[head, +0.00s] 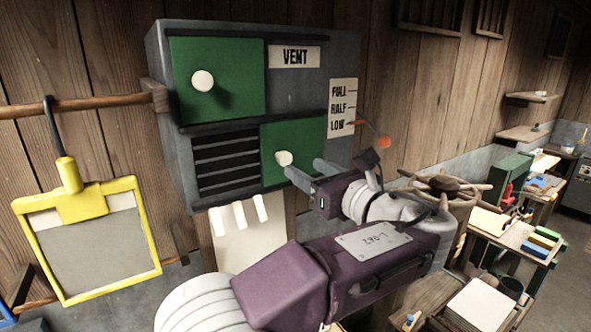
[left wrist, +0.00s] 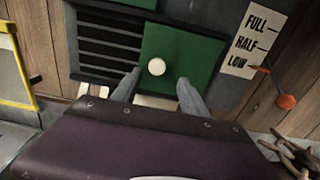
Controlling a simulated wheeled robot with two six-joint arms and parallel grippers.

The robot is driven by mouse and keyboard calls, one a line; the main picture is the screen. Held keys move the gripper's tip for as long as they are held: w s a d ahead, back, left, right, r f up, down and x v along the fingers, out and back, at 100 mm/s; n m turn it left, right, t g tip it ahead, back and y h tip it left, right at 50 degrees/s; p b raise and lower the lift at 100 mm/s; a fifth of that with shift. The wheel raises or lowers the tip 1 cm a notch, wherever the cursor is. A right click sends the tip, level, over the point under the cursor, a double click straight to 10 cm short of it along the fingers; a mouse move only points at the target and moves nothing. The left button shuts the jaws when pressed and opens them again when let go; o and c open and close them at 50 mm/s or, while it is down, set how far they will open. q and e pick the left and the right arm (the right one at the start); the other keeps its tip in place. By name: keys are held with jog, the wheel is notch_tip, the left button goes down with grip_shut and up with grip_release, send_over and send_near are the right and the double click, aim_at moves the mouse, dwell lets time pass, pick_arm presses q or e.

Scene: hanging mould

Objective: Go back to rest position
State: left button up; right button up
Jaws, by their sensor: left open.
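My left gripper (head: 303,168) is open, its two fingers pointing at the white knob (head: 284,158) of the lower green panel (head: 307,140). In the left wrist view the fingers of the gripper (left wrist: 158,80) stand on either side just below the knob (left wrist: 156,67), and nothing shows held between them. Whether a finger touches the knob or panel, I cannot tell. The grey vent box (head: 300,85) is on the wooden wall. Its upper green panel (head: 235,60) has a white knob too. My right gripper is out of view.
An orange-tipped lever (head: 383,141) sticks out right of the FULL, HALF, LOW label (head: 342,107), close to my wrist. A yellow-framed mould (head: 85,240) hangs at left from a wooden rail (head: 75,106). A wooden handwheel (head: 450,187) and cluttered benches (head: 515,235) are at right.

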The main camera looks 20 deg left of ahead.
pick_arm(q)
jog(key=s+a+f+n+g+h+b, duration=0.1)
jog(key=s+a+f+g+b, duration=0.4)
jog(key=f, duration=0.6)
jog(key=a+f+n+g+h+b, duration=0.1)
jog(key=a+f+n+b, duration=0.15)
jog(key=a+f, duration=0.55)
jog(key=s+a+f+n+g+h+b, duration=0.1)
jog(key=s+a+f+g+b, duration=0.25)
jog(key=f, duration=0.95)
jog(key=s+d+f+n+g+h+b, duration=0.1)
jog(key=s+d+f+n+h+b, duration=0.25)
jog(key=f, duration=0.65)
jog(key=s+d+f+n+g+h, duration=0.1)
jog(key=s+f+n+g+h, duration=0.2)
jog(key=s+f, duration=0.5)
jog(key=w+d+f+n+t+h, duration=0.1)
jog(key=d+f+n+t+h, duration=0.2)
jog(key=n, duration=1.2)
jog(key=d+f+h, duration=0.2)
jog(key=d+f, duration=0.3)
jog(key=d, duration=0.2)
jog(key=shift+w+f+t, duration=0.15)
jog(key=shift+w+t, duration=0.2)
jog(key=shift+w, duration=0.05)
